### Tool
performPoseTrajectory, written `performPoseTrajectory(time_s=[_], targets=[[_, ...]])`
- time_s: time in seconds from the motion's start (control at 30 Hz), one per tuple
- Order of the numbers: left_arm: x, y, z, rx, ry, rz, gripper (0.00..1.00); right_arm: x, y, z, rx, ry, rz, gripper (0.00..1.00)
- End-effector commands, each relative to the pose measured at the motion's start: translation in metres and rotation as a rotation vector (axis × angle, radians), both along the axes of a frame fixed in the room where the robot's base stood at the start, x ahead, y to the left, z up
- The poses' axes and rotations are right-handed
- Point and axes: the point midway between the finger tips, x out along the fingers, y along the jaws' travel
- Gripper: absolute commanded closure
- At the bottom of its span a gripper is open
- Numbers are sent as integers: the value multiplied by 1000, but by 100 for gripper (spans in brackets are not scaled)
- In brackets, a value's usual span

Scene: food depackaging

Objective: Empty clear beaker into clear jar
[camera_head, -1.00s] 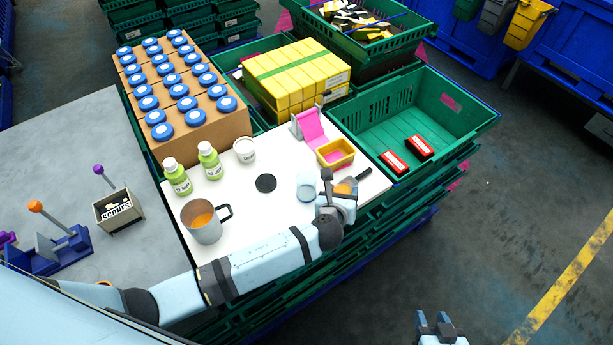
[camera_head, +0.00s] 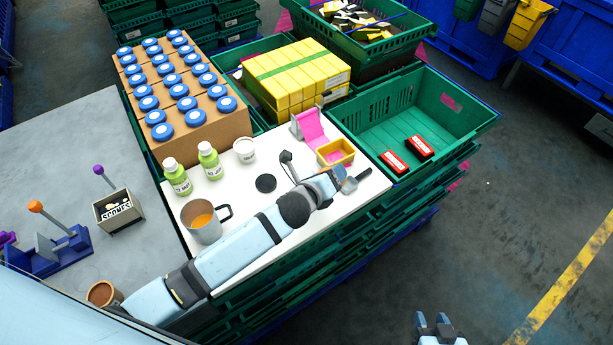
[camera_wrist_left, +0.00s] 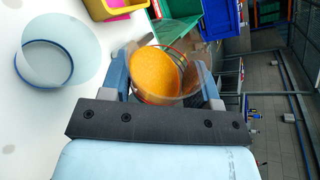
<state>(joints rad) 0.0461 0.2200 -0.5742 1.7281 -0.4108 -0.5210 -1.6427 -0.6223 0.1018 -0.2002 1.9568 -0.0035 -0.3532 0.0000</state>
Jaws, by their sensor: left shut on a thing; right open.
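My left gripper (camera_head: 343,178) is at the right end of the white board. In the left wrist view its fingers (camera_wrist_left: 165,80) are shut around a clear beaker (camera_wrist_left: 190,58) with orange contents (camera_wrist_left: 155,72). The orange is still inside the beaker, and the wrist is rolled. The clear jar (camera_wrist_left: 45,62) with a blue edge is on the white surface to the left of the beaker, apart from it; no orange shows in it. In the head view my left arm hides the jar and most of the beaker. My right gripper (camera_head: 437,325) is open and empty, low over the floor.
On the white board (camera_head: 245,255) are a grey mug (camera_head: 206,228), two green bottles (camera_head: 209,161), a white tub (camera_head: 244,150), a black disc (camera_head: 265,183) and a yellow tray (camera_head: 335,153). A green crate (camera_head: 455,125) holding red boxes lies beyond.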

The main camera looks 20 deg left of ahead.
Motion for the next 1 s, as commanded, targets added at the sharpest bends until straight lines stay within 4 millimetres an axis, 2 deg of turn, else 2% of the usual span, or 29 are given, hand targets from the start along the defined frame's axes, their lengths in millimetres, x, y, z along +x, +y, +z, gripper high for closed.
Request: performPoseTrajectory(time_s=[0.33,1.0], targets=[[0,1,4,-105,6,1,70,2,0,5,0,-10,5,57],[0,0,5,-200,12,1,70,0,0,1,-3,-3,5,57]])
